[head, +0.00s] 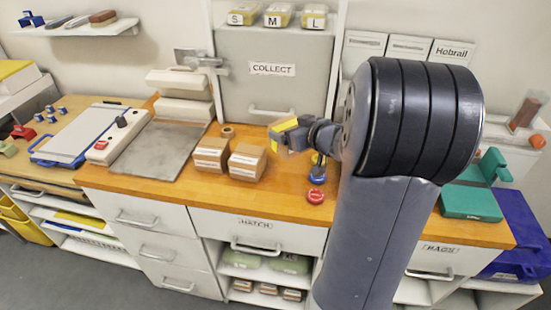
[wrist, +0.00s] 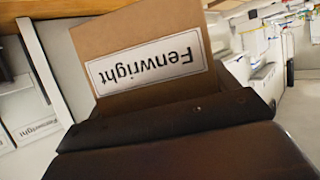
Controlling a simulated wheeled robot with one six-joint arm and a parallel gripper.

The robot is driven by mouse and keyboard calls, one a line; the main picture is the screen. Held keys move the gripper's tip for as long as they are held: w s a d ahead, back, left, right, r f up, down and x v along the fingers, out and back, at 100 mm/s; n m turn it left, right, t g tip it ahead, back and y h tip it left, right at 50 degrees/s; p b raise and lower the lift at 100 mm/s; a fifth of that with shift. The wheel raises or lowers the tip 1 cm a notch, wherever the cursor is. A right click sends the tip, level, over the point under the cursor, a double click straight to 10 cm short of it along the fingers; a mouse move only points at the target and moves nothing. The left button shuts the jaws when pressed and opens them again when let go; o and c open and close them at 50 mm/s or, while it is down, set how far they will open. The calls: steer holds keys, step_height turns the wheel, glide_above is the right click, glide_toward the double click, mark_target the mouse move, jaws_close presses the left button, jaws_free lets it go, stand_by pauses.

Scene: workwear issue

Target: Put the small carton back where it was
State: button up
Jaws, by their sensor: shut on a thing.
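The small carton (wrist: 125,32) is brown cardboard with a white label reading "Fenwright", upside down in the wrist view. My gripper (wrist: 180,112) is shut on it, and the dark jaws hide its lower part. In the head view my gripper (head: 284,137) is over the wooden counter (head: 270,190), right of two standing cartons. The held carton is mostly hidden there. The two brown cartons with white labels, a left one (head: 211,154) and a right one (head: 247,162), stand side by side on the counter.
A red-topped item (head: 316,196) and a blue item (head: 318,174) stand below my gripper. A tape roll (head: 227,132) lies behind the cartons. The COLLECT shutter (head: 272,70) is behind. A green case (head: 472,203) is at right.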

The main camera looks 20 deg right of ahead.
step_height(320, 180, down, 10)
steer(key=b, duration=0.3)
steer(key=shift+w+r, duration=0.15)
steer(key=shift+f, duration=0.2)
steer(key=o, duration=1.1)
steer(key=shift+r, duration=0.3)
steer(key=p+v, duration=0.1)
steer(key=v, duration=1.1)
steer(key=shift+f, duration=0.15)
